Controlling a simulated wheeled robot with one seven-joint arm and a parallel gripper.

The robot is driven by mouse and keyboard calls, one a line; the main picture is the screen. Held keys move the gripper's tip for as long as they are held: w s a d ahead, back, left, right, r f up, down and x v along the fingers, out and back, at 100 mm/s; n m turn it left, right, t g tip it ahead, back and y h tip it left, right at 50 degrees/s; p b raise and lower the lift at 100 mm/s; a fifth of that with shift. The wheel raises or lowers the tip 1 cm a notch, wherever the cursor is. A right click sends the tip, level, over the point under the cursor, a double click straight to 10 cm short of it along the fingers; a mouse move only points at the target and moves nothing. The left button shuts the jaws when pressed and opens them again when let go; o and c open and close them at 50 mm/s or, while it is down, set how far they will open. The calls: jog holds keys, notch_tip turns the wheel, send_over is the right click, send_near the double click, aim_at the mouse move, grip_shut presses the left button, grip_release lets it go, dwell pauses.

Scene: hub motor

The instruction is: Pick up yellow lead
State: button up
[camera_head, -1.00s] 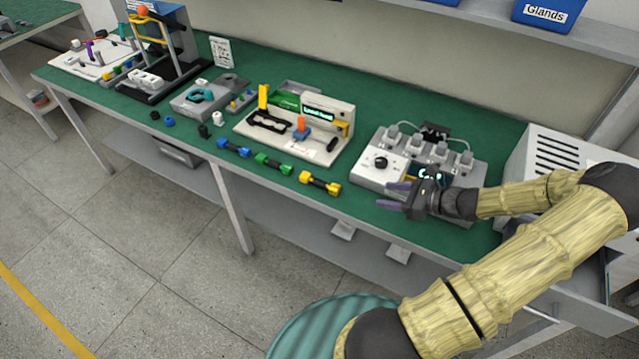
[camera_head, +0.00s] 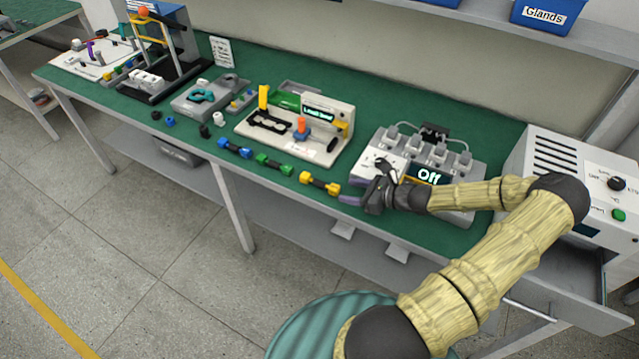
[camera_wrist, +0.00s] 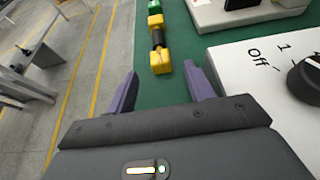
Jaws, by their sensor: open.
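The yellow lead (camera_head: 319,183) is a short black piece with yellow ends, lying on the green bench top near its front edge. In the wrist view the yellow lead (camera_wrist: 158,45) lies ahead of my gripper, between the lines of the two fingers and beyond their tips. My gripper (camera_head: 352,198) is just to the right of the lead in the head view. My gripper (camera_wrist: 160,80) is open and empty, its purple fingers apart, and does not touch the lead.
A green lead (camera_head: 274,164) and a blue lead (camera_head: 234,148) lie in a row to the left. A beige fixture (camera_head: 318,150) stands behind the leads. The bench's front edge is close.

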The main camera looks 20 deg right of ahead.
aim_at(339, 190)
jog(key=shift+p+x, duration=0.6)
jog(key=shift+x, duration=2)
jog(key=shift+f, duration=0.1)
jog(key=c, duration=1.1)
